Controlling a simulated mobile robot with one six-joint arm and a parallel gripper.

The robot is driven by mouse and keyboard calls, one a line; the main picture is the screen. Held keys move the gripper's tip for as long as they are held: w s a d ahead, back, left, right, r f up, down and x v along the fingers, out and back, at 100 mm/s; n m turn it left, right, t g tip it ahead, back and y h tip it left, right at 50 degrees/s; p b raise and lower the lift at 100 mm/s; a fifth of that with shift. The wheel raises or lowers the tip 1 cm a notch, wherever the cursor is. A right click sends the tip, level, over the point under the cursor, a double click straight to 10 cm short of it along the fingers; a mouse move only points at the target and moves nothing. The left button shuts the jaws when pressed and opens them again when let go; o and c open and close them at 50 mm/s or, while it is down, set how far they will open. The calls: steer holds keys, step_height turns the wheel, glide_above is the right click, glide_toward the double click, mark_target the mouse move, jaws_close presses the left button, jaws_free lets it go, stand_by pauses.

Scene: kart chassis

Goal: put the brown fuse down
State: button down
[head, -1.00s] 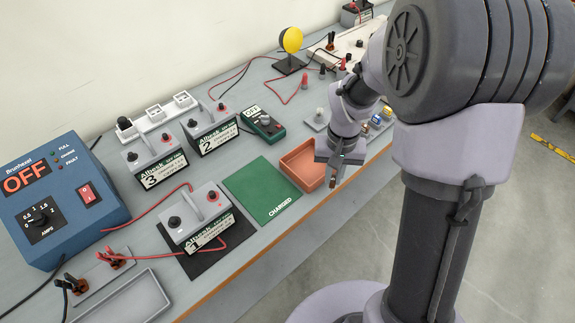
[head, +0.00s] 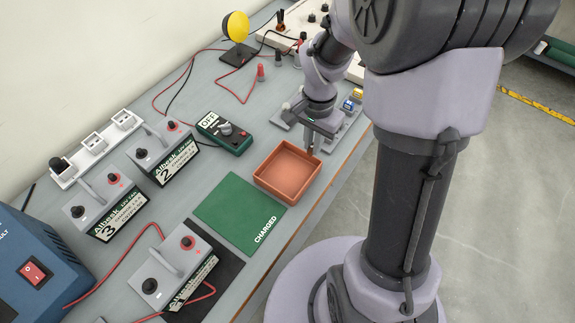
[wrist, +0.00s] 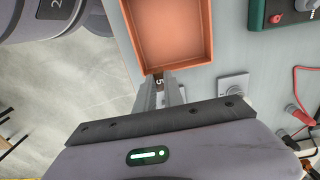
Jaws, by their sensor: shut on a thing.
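My gripper (head: 312,150) points down at the right side of the orange-brown tray (head: 273,187). In the wrist view my gripper's fingers (wrist: 159,86) are shut on the brown fuse (wrist: 158,80), a small brown piece with a pale "5" on it. The fuse is mostly covered by the fingers. It lies at the near rim of the tray (wrist: 211,35); I cannot tell whether it touches the rim. The tray looks empty. The fuse is not clear in the head view.
A green mat marked CHARGED (head: 235,208) lies left of the tray, and a green meter (head: 225,132) stands behind it. A grey fuse holder board (head: 350,115) with coloured fuses is right of my gripper. Batteries (head: 170,265) stand at the left. The bench's front edge is close.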

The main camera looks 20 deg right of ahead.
steer(key=a, duration=0.2)
steer(key=a+b, duration=0.1)
steer(key=a, duration=0.1)
steer(key=s+a, duration=0.1)
steer(key=a, duration=0.1)
steer(key=shift+s+a+f, duration=0.1)
steer(key=shift+a+f, duration=0.15)
steer(key=shift+f, duration=0.15)
steer(key=f+b, duration=0.1)
steer(key=f, duration=0.1)
steer(key=f+b, duration=0.1)
steer(key=shift+a+f+b, duration=0.1)
steer(key=shift+a+b, duration=0.15)
steer(key=shift+b, duration=0.05)
steer(key=shift+f, duration=0.3)
steer(key=shift+r, duration=0.2)
steer(key=shift+f, duration=0.1)
steer(key=c, duration=1.9)
jaws_free()
steer(key=shift+f, duration=0.15)
steer(key=o, duration=0.4)
steer(key=shift+o, duration=0.2)
